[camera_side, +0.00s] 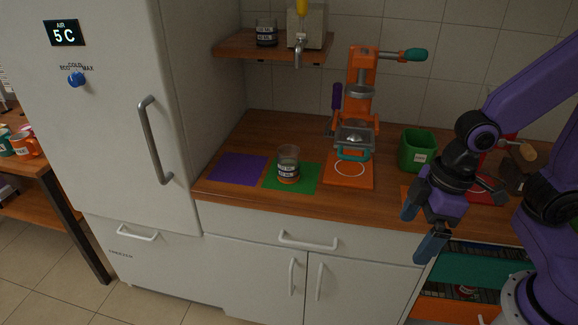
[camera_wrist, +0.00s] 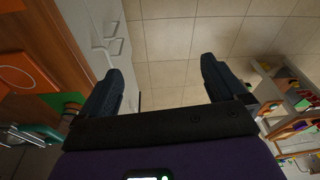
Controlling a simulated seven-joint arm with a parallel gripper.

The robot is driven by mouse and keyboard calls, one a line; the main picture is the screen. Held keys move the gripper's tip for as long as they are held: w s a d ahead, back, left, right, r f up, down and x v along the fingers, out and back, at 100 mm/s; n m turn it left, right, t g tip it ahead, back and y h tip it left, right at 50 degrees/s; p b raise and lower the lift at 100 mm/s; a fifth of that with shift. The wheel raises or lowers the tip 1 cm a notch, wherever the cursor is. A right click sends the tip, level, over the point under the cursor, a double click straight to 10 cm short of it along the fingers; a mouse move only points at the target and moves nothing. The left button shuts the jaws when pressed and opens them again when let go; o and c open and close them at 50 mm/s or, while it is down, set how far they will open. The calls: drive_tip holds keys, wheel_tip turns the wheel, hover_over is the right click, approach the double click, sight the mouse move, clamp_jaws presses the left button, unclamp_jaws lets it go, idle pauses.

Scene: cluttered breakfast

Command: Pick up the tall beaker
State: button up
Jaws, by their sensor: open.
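A clear beaker (camera_side: 288,166) with dark label bands stands upright on the green mat (camera_side: 307,184) on the wooden counter. A second beaker (camera_side: 266,33) with similar labels stands on the wall shelf and looks shorter. My gripper (camera_side: 421,226) is open and empty, in front of the counter and well to the right of the beaker on the green mat. In the wrist view my gripper (camera_wrist: 163,72) has its two dark fingers spread with only floor tiles between them. I cannot make out either beaker in the wrist view.
An orange press machine (camera_side: 360,85) stands right of the beaker, with an orange mat (camera_side: 349,184) in front. A green container (camera_side: 417,150) is farther right. A purple mat (camera_side: 238,167) lies empty at left, beside the fridge (camera_side: 110,110). An open drawer (camera_side: 475,265) is below my gripper.

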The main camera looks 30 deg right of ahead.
drive_tip(key=w+a+f+m+t+y, duration=0.1)
drive_tip(key=w+a+f+m, duration=0.15)
drive_tip(key=w, duration=0.35)
drive_tip(key=w+a+f+m+t+y, duration=0.1)
drive_tip(key=w+a+t, duration=0.15)
drive_tip(key=w, duration=0.25)
drive_tip(key=m+t+h, duration=0.5)
drive_tip(key=m+t, duration=0.3)
drive_tip(key=t, duration=0.1)
approach(294, 158)
drive_tip(key=x, duration=0.6)
drive_tip(key=shift+w+f, duration=0.1)
drive_tip(key=shift+f, duration=0.05)
drive_tip(key=shift+x, duration=2.45)
drive_tip(key=shift+f, duration=0.1)
drive_tip(key=shift+c, duration=0.4)
drive_tip(key=c, duration=1.1)
drive_tip(key=shift+r, duration=0.2)
